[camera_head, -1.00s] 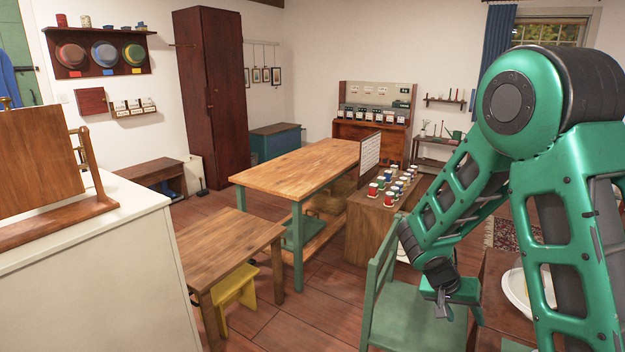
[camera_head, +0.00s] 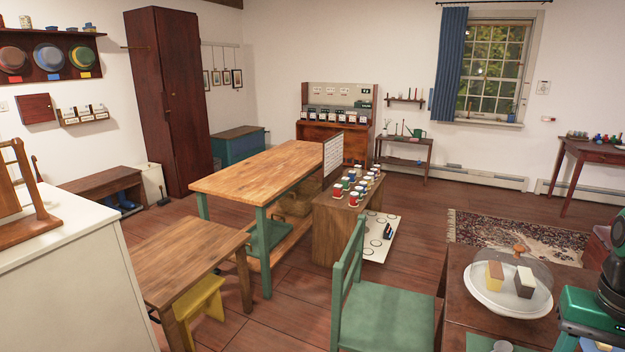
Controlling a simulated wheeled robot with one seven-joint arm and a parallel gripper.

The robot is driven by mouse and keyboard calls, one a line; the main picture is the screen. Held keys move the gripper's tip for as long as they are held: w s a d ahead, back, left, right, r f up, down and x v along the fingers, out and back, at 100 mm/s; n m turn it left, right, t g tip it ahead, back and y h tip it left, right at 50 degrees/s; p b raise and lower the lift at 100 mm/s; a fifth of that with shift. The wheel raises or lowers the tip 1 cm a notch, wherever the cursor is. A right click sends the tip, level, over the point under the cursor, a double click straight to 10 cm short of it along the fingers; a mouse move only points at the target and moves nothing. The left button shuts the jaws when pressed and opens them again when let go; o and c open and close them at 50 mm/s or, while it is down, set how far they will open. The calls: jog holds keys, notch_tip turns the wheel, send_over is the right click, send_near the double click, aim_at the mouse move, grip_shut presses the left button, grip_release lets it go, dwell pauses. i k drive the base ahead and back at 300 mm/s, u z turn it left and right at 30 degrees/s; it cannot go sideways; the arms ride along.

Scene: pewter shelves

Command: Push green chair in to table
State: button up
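The green chair (camera_head: 392,318) stands at the lower middle, its slatted back on the left and its seat facing right. A dark brown table (camera_head: 457,292) stands just right of the seat, and the seat's right edge is close to it. Whether they touch is unclear. The chair's lower legs are cut off by the picture's bottom edge. My gripper (camera_head: 584,335), green and black, shows in part at the lower right corner, over the table's right side and apart from the chair. Its fingertips are cut off, so its opening is unclear.
On the dark table, a glass dome covers cake pieces on a white plate (camera_head: 490,302). A wooden workbench (camera_head: 265,168), a small table (camera_head: 180,255), a yellow stool (camera_head: 200,300) and a crate with jars (camera_head: 335,225) stand left of the chair. A rug (camera_head: 510,235) lies behind the dark table.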

aim_at(374, 318)
jog(key=z, duration=0.2)
jog(key=k, duration=0.4)
jog(key=u, duration=1.2)
jog(key=i, duration=0.95)
jog(key=u, duration=0.4)
jog(key=i, duration=1.2)
jog(key=z, duration=0.8)
jog(key=i, duration=0.6)
jog(key=z, duration=0.4)
